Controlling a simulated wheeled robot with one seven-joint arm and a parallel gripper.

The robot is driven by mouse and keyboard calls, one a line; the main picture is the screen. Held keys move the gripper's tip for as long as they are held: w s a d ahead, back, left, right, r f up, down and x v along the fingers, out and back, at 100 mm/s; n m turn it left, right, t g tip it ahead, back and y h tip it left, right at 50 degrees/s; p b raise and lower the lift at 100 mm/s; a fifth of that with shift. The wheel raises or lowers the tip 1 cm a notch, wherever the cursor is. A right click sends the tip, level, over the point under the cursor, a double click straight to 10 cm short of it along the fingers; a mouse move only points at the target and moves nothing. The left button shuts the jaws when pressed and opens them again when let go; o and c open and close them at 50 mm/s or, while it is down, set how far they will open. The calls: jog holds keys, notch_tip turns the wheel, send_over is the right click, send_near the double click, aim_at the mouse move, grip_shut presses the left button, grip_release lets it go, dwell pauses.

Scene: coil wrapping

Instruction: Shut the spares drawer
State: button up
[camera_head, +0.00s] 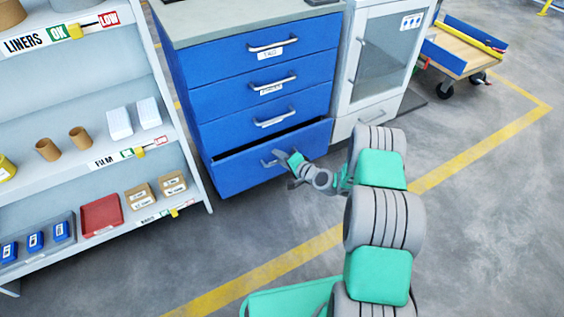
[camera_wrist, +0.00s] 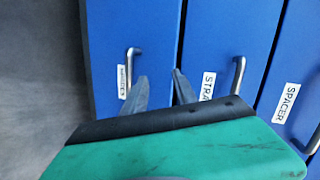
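The blue cabinet's bottom drawer (camera_head: 240,170) stands a little pulled out, with a dark gap along its top edge. In the wrist view this drawer (camera_wrist: 108,30) is at the left; the small label by its handle (camera_wrist: 130,68) is too blurred to read. My gripper (camera_head: 285,162) is at the drawer's front, close to the right part of its handle (camera_head: 268,163), which it partly hides. In the wrist view my gripper (camera_wrist: 163,84) has its two fingers apart with nothing between them. The handle lies left of the fingers; I cannot tell whether they touch it.
Above are shut drawers, including the one labelled STRAP (camera_wrist: 207,86) and the one labelled SPACER (camera_wrist: 287,103). A shelf rack (camera_head: 95,165) with small goods stands at the left. A white glass-door cabinet (camera_head: 338,75) stands right of the drawers. Open floor (camera_head: 480,220) lies at the right.

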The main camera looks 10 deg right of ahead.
jog(key=s+d+f+m+t+h, duration=0.1)
jog(key=d+f+m+t+h, duration=0.15)
jog(key=d+f+m, duration=0.35)
jog(key=shift+n+y, duration=0.25)
jog(key=shift+n, duration=0.35)
jog(key=w+a+b, duration=0.1)
jog(key=w, duration=0.1)
jog(key=w+a+f+b, duration=0.1)
jog(key=w+a, duration=0.1)
jog(key=w+a+f+b, duration=0.1)
jog(key=w, duration=0.1)
jog(key=shift+w+a+f, duration=0.1)
jog(key=shift+w+a, duration=0.1)
jog(key=shift+w, duration=0.15)
jog(key=shift+c, duration=0.5)
grip_shut()
